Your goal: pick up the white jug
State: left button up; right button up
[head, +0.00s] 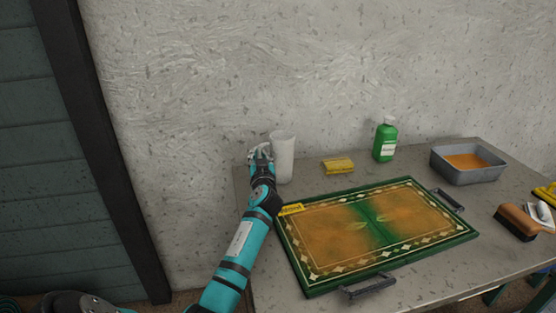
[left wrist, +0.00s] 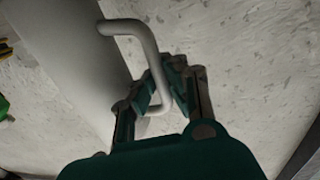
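The white jug (head: 282,157) stands upright at the back left of the table, near the wall. In the left wrist view its body (left wrist: 75,60) fills the left side, and its looped handle (left wrist: 147,48) reaches between my fingers. My left gripper (head: 260,152) is at the left side of the jug. In the left wrist view the fingers of my left gripper (left wrist: 164,78) are drawn in on both sides of the handle and look closed on it. The jug's base still appears to be on the table. My right gripper is not in view.
Right of the jug are a yellow sponge (head: 338,165), a green bottle (head: 385,140) and a grey basin (head: 467,163) with orange contents. A green-bordered tray (head: 333,281) with handles covers the table's middle. A brown brush (head: 516,222) lies at right. The wall is close behind.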

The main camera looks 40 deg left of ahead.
pick_arm(q)
jog(key=shift+a+f, duration=0.15)
jog(key=shift+f, duration=0.05)
grip_shut()
notch_tip(320, 180, up, 9)
jog(key=shift+w+r+p, duration=0.1)
jog(key=shift+p, duration=0.25)
jog(key=shift+r, duration=0.55)
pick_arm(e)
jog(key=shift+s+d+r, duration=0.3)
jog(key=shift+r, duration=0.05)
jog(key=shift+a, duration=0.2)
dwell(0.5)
